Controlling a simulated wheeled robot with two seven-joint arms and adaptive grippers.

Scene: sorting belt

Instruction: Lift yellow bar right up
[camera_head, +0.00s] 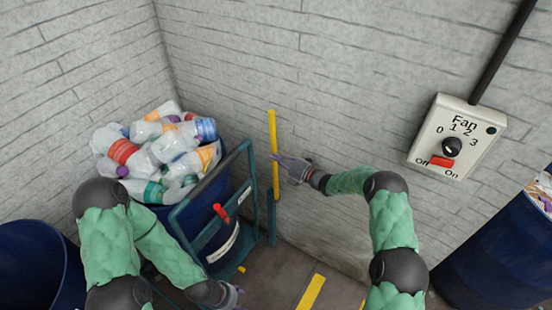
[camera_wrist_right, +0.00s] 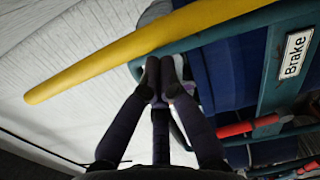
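The yellow bar (camera_head: 273,150) stands upright at the right side of a teal cart, near the grey wall. In the right wrist view the yellow bar (camera_wrist_right: 125,52) runs diagonally across the top. My right gripper (camera_head: 280,158) is beside the bar's middle, on its right. In the wrist view its fingertips (camera_wrist_right: 160,70) are drawn together just below the bar, with nothing seen between them; contact with the bar cannot be told. My left gripper (camera_head: 236,294) is low at the bottom, by the cart, its fingers too small to read.
The teal cart (camera_head: 188,208) carries a blue bin (camera_head: 222,232) heaped with plastic bottles (camera_head: 160,150). It has a red handle (camera_head: 221,212) and a Brake label (camera_wrist_right: 295,54). A fan switch (camera_head: 457,137) is on the wall. Blue barrels stand at left (camera_head: 35,265) and right (camera_head: 500,255).

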